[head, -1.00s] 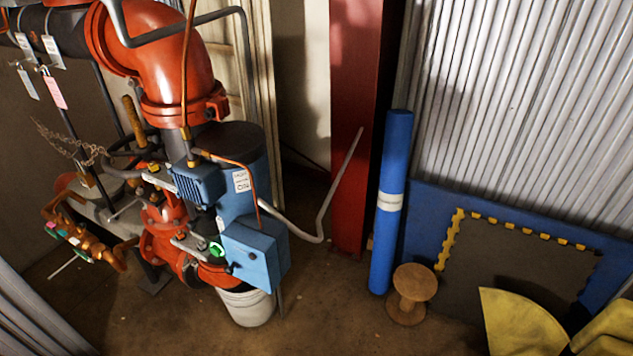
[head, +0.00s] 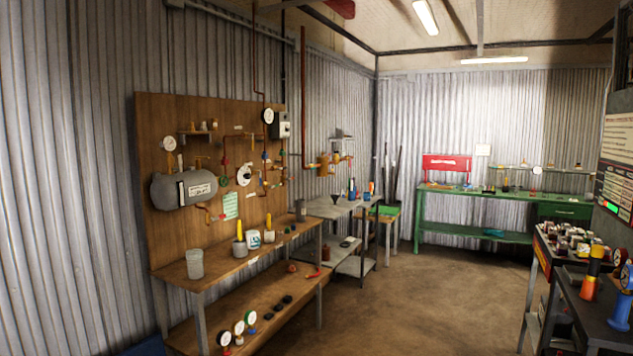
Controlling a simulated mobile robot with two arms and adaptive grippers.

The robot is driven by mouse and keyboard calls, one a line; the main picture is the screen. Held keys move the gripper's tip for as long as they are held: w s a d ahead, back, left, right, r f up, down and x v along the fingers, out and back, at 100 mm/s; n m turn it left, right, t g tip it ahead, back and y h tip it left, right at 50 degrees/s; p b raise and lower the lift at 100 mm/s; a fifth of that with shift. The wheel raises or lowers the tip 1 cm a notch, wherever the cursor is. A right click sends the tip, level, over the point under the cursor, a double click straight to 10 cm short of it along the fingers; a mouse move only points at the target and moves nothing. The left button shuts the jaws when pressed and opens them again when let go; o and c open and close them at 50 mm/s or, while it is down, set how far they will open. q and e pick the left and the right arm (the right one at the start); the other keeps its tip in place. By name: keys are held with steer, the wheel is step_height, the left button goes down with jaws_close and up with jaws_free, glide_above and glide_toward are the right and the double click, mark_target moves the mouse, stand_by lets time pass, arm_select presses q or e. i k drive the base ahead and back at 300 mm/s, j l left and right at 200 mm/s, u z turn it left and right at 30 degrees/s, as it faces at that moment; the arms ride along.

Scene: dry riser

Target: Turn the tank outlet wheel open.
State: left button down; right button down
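A grey horizontal tank (head: 165,191) with a white label is mounted on a wooden board (head: 150,130) against the left wall. A short brass-coloured pipe (head: 207,212) leaves the tank low on its right, with a small reddish fitting (head: 220,217) at its end. Small coloured fittings sit on the pipes right of the tank. They are too small to tell which one is the outlet wheel or whether it is open. The board is several steps away. Neither of my grippers is in view.
A wooden bench (head: 225,262) with cups and gauges stands below the board. A grey table (head: 335,208) and a green workbench (head: 470,196) stand further back. Dark carts (head: 590,300) with parts stand at the right. The middle floor (head: 400,310) is clear.

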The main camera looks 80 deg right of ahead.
mark_target(220, 180)
steer(key=z, duration=1.95)
steer(key=i+l+z, duration=0.4)
steer(key=l, duration=0.25)
steer(key=i+l+z, duration=0.8)
steer(key=i, duration=0.25)
steer(key=i+u, duration=0.3)
steer(key=i, duration=0.15)
steer(key=i+l+u, duration=0.25)
steer(key=i, duration=0.25)
steer(key=i+l+u, duration=0.1)
steer(key=i+u, duration=0.2)
steer(key=i, duration=0.15)
